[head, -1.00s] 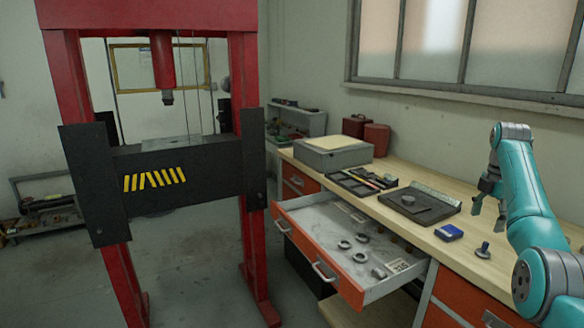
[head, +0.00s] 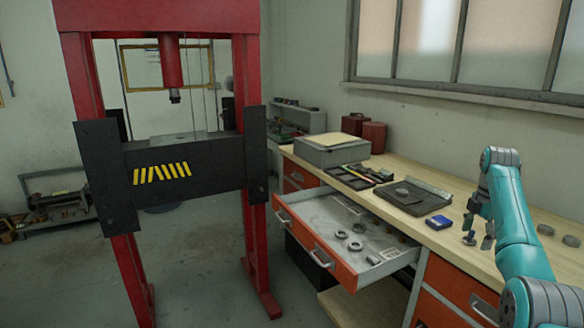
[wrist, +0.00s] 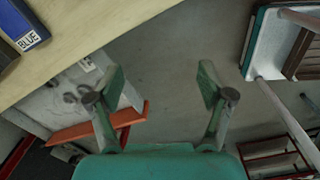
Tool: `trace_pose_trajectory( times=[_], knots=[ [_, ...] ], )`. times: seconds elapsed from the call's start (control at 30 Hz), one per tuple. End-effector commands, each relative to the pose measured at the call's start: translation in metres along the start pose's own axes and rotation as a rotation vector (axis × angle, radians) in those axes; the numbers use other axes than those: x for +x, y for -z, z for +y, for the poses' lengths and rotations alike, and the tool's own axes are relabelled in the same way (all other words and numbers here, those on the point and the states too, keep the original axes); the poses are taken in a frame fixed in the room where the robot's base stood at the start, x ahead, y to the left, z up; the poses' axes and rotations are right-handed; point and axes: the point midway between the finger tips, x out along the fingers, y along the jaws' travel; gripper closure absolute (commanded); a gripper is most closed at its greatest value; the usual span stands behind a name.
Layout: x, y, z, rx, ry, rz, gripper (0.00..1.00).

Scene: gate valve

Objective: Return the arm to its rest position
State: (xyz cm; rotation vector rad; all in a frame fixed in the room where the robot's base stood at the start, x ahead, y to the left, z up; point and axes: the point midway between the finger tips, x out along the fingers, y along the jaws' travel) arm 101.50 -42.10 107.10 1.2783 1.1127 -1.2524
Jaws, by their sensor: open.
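My teal arm reaches in from the right in the head view, with my gripper (head: 480,231) in front of the workbench.
The workbench (head: 408,207) carries a blue box (head: 438,222), also at the wrist view's upper left (wrist: 28,38). An open orange drawer (head: 318,247) with several metal rings juts out. A red press (head: 255,240) stands left.

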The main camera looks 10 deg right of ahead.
Motion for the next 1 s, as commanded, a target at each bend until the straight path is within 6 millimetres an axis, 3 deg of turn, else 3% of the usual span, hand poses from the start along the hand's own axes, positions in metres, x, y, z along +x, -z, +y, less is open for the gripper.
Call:
trace_pose_trajectory(
  times=[0.27, 0.53, 0.77, 1.0],
  knots=[
    [0.078, 0.023, 0.007, 0.073, -0.055, -0.020, 0.20],
    [0.194, 0.066, 0.002, 0.198, -0.160, -0.040, 0.20],
    [0.283, 0.110, -0.023, 0.310, -0.257, -0.038, 0.20],
    [0.359, 0.157, -0.065, 0.426, -0.361, -0.017, 0.20]
  ],
)
